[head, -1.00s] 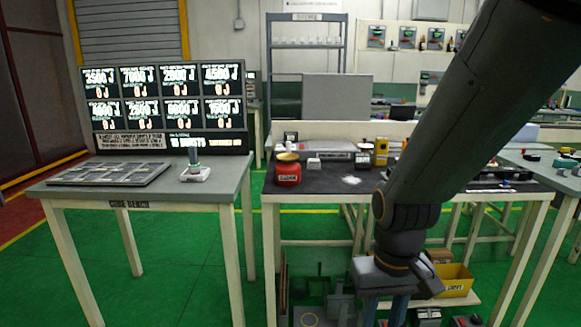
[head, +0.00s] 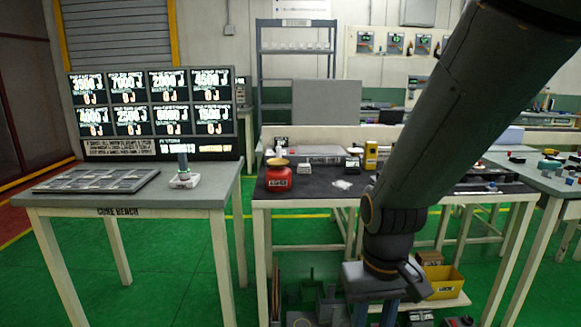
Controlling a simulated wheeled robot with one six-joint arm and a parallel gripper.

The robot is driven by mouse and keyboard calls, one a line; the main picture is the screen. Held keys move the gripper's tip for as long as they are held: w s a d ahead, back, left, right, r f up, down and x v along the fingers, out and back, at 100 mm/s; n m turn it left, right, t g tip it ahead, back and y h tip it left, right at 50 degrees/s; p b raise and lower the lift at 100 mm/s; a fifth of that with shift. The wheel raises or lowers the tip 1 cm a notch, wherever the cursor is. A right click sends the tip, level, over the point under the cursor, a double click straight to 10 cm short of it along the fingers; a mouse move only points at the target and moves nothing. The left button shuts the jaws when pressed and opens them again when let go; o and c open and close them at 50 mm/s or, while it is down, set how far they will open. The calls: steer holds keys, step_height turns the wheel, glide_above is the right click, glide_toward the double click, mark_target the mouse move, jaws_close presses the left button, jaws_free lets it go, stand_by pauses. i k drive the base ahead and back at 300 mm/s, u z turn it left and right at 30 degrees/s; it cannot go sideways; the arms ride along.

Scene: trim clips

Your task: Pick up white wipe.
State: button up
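A small crumpled white wipe (head: 342,185) lies on the dark top of the middle bench (head: 310,187), left of my arm. My gripper (head: 388,312) hangs low in front of that bench, below the level of its top and to the right of the wipe. Its fingers point down and run out of the bottom of the head view. The fingertips are not visible, so I cannot see whether it is open or shut.
A red can (head: 279,178) stands left of the wipe, with a small white box (head: 318,161) behind. A yellow device (head: 371,155) stands at the back. The left bench (head: 180,195) bears a panel tray (head: 95,181) and a small stand (head: 184,180). A yellow bin (head: 441,283) sits below.

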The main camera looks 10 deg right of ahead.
mark_target(303, 168)
steer(key=u, duration=0.05)
steer(key=i, duration=1.1)
steer(key=z, duration=0.2)
